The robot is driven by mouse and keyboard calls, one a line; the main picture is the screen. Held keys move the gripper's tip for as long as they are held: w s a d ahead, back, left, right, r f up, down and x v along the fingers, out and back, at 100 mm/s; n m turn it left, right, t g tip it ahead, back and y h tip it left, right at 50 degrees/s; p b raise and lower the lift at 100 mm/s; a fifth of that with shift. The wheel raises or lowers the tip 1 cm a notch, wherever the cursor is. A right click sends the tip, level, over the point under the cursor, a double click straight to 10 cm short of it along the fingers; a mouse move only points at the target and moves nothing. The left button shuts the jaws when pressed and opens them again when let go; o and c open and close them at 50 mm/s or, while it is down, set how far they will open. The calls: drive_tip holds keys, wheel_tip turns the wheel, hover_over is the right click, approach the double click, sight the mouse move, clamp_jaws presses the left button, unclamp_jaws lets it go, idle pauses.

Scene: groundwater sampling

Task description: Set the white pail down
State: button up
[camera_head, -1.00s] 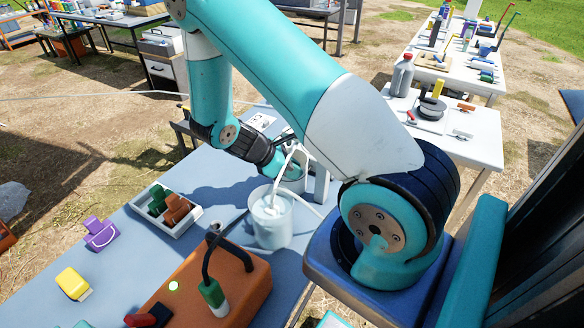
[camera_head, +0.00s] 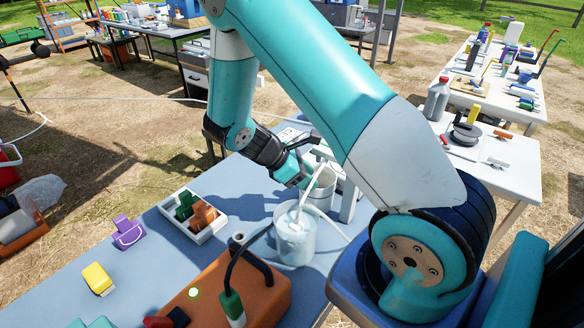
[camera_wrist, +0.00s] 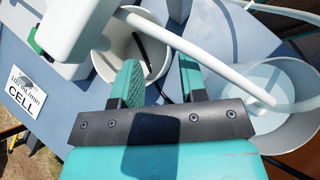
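A white pail (camera_head: 322,196) stands on the blue-grey table, behind a translucent bucket of liquid (camera_head: 295,242). In the wrist view the white pail (camera_wrist: 103,57) shows its open mouth with a dark rod or tube inside. My gripper (camera_head: 303,176) is at the pail's left rim in the head view. In the wrist view my gripper (camera_wrist: 158,78) has its two teal fingers apart, the left one over the pail's mouth and the right one outside its wall. I see no clamped rim, though the contact is partly hidden. The bucket (camera_wrist: 268,85) is to the right.
A white hose (camera_wrist: 200,55) crosses above the pail and ends in the bucket. A tray of small blocks (camera_head: 193,232), an orange case (camera_head: 262,292) and a yellow block (camera_head: 97,279) lie on the table. A "CELL" label (camera_wrist: 25,93) is left of the pail.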

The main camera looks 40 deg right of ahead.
drive_tip(key=w+a+r+m+t+y, duration=0.1)
drive_tip(key=w+a+r+t+y, duration=0.15)
drive_tip(key=a+r, duration=0.7)
drive_tip(key=s+a+r+m+t+y, duration=0.1)
drive_tip(key=s+a+r+y, duration=0.3)
drive_tip(key=s+a+r, duration=0.2)
drive_tip(key=s+a+r+m+t+y, duration=0.1)
drive_tip(key=s+a+r+y, duration=0.4)
drive_tip(key=s+a, duration=0.4)
drive_tip(key=a+r, duration=0.1)
drive_tip(key=a, duration=0.2)
drive_tip(key=shift+s+a+m+t, duration=0.2)
drive_tip(key=shift+s+m+t, duration=0.1)
drive_tip(key=shift+s+t, duration=0.05)
drive_tip(key=shift+d+r, duration=0.1)
